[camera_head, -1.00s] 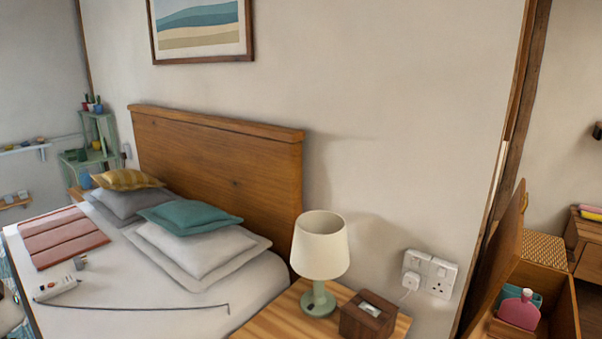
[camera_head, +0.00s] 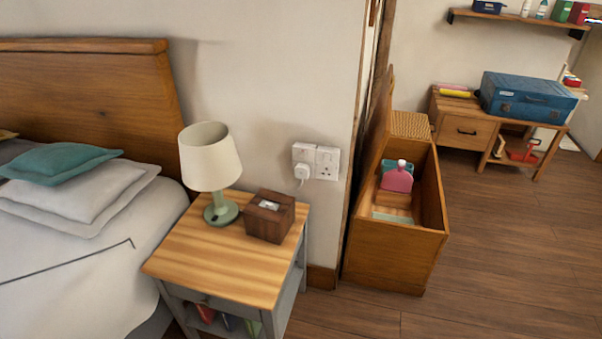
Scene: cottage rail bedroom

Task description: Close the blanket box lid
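The wooden blanket box (camera_head: 386,266) stands on the floor right of the wall corner. Its lid (camera_head: 379,127) is open and stands up nearly vertical on the left side, close against the wall end. Inside the box are a pink bottle (camera_head: 397,179) with a white cap, a teal item behind it and a wooden block or tray. A woven item (camera_head: 410,125) shows at the far end of the box; whether it is inside or behind is unclear. My gripper is not in view.
A bedside table (camera_head: 203,262) with a lamp (camera_head: 209,165) and tissue box (camera_head: 269,215) stands left of the box, beside the bed (camera_head: 60,270). A desk with a blue case (camera_head: 527,98) stands behind. The wooden floor (camera_head: 510,240) right of the box is clear.

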